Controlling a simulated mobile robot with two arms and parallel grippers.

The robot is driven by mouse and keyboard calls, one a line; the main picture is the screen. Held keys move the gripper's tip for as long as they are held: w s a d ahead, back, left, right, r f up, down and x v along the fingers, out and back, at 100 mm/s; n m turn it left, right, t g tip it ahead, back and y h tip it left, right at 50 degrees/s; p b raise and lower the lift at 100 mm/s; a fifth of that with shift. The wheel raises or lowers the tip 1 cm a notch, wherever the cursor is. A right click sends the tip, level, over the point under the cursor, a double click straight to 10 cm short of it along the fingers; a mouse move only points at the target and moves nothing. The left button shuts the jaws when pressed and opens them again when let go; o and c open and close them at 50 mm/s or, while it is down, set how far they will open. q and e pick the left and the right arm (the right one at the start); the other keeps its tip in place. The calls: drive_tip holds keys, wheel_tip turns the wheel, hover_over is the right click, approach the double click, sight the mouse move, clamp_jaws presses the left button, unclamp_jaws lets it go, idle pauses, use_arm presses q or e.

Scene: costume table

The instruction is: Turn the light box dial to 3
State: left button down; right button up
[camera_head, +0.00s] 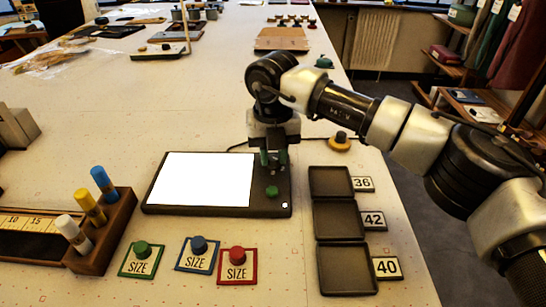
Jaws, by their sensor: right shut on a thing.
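The light box (160,207) lies flat on the table, a dark slab with a bright white panel (207,179) and a dark control strip on its right. A green knob (272,191) and a small white square (285,205) show on the strip. My right gripper (274,166) points down over the strip's far end, behind the green knob. It is shut on the light box dial, which its fingers mostly hide. I cannot read the dial's numbers or its setting. My left gripper is not in view.
Green (142,250), blue (199,245) and red (237,255) SIZE pieces lie in front. Dark trays (347,270) with number cards stand to the right. A wooden marker holder (108,232) is at left. A yellow round piece (340,143) lies behind the trays.

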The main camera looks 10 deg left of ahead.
drive_tip(key=m+b, duration=0.2)
drive_tip(key=m, duration=0.3)
drive_tip(key=shift+m, duration=0.3)
drive_tip(key=m+b, duration=0.1)
drive_tip(key=m, duration=0.2)
use_arm(q)
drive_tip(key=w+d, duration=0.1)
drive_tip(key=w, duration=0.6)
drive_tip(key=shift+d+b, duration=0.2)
drive_tip(key=shift+b, duration=0.25)
use_arm(e)
drive_tip(key=shift+m, duration=1.1)
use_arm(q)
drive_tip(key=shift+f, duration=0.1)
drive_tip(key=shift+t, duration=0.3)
use_arm(e)
drive_tip(key=o, duration=0.9)
